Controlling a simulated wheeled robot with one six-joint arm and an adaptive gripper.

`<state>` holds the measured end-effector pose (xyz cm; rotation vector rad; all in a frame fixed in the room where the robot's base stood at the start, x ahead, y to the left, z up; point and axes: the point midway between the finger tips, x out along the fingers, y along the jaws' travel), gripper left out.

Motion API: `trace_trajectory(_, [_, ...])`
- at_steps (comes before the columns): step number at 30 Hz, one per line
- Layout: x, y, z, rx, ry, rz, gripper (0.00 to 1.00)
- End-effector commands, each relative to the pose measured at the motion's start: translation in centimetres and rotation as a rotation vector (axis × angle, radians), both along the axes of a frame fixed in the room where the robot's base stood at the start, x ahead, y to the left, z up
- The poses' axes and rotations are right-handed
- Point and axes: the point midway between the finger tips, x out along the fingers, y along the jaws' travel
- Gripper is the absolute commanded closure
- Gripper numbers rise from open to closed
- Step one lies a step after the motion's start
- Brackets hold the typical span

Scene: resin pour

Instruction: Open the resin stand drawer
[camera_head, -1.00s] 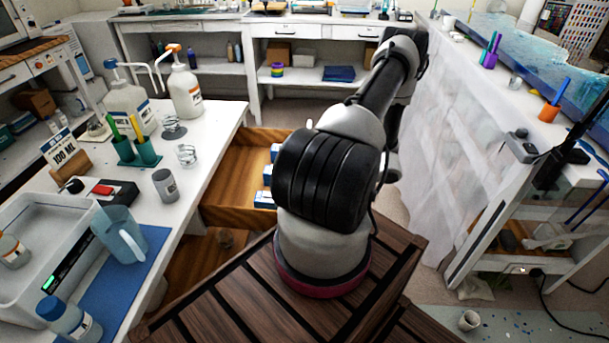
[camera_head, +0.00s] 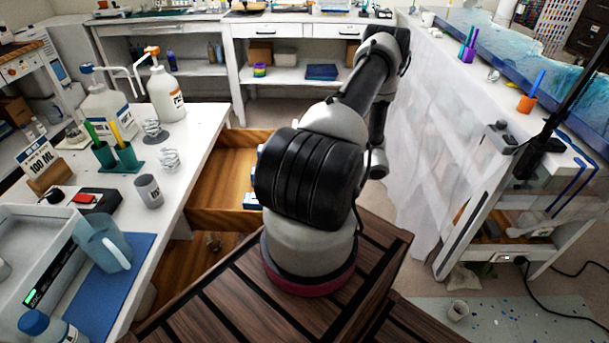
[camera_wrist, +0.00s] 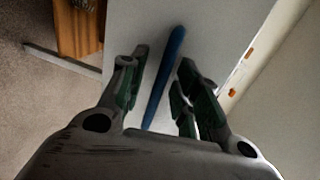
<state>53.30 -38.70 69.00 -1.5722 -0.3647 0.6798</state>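A wooden drawer (camera_head: 232,180) stands pulled out from the white table at left, with blue-and-white boxes (camera_head: 250,201) in it, partly hidden by my arm. I cannot tell whether this is the resin stand drawer. In the wrist view my gripper (camera_wrist: 160,80) is open. A slim blue bar (camera_wrist: 165,75) lies between its two fingers, with gaps to both, against a pale flat panel (camera_wrist: 205,30). I cannot tell whether the bar is a handle. My gripper is hidden behind my arm in the head view.
The white table (camera_head: 200,125) holds pump bottles, cups and a jug (camera_head: 102,243). A white stand (camera_head: 480,225) with blue bars (camera_head: 572,188) is at right. Carpet lies between. A wooden piece (camera_wrist: 78,28) is at the wrist view's upper left.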

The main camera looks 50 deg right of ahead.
Motion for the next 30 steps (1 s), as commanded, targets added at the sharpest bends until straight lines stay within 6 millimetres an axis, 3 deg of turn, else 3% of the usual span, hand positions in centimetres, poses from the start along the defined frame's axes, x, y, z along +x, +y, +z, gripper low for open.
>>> trace_trajectory(18, [-8.4, -6.7, 2.2, -0.003, -0.001, -0.003, 0.68])
trace_trajectory(30, [-9.1, -7.2, 2.4, 0.000, 0.000, -0.001, 0.68])
